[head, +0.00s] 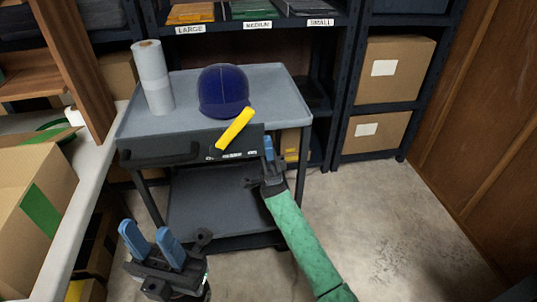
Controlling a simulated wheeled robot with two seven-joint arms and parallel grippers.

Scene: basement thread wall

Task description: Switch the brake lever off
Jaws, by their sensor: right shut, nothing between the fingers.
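The yellow brake lever (236,130) sits on the dark front panel of the grey cart (277,88). It slants up to the right from its lower end near small white markings on the panel. My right gripper (268,143) is shut and empty, just right of and slightly below the lever's upper end, seemingly apart from it. My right arm has a green sleeve. My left gripper (147,235) is open and empty, low in front of the cart's left side, with its two blue fingers apart.
A dark blue cap (223,92) and an upright pale roll (153,78) stand on the cart top. A workbench with a cardboard box (32,200) is at the left. Shelves with boxes (394,68) stand behind. The floor at the right is clear.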

